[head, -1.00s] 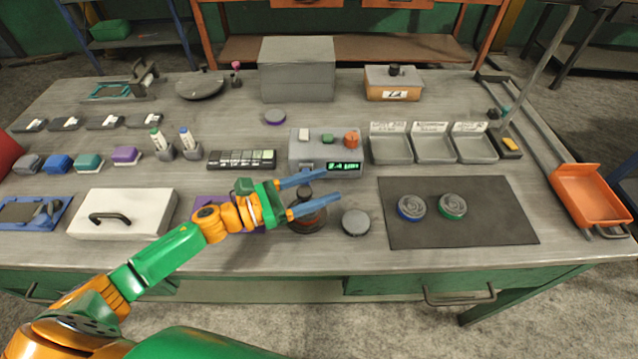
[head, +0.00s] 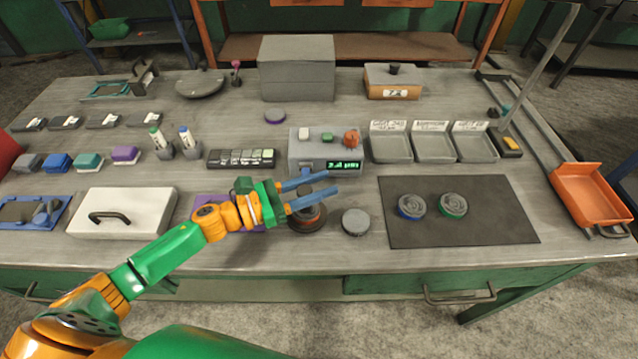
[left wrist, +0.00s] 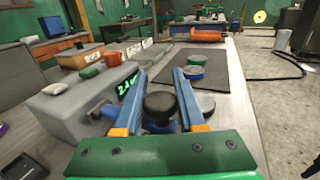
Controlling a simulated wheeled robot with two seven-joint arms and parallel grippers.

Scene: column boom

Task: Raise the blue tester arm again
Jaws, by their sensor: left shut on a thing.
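The grey tester box (head: 308,155) with its lit green display stands at mid-table; it also shows in the left wrist view (left wrist: 75,105). My left gripper (head: 312,187) is in front of it, over a dark round base (head: 305,220). Its two blue fingers are shut on a black knob (left wrist: 160,103), which shows between them in the left wrist view. A blue part (left wrist: 98,108) shows beside the tester, left of the finger; I cannot tell how it joins the knob. In the head view the fingers hide most of this area. My right gripper is not in view.
A grey disc (head: 356,222) lies just right of the round base. A dark mat (head: 460,230) with two round cans is further right. A white lidded box (head: 140,205) is at left. Three grey trays (head: 434,148) stand right of the tester.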

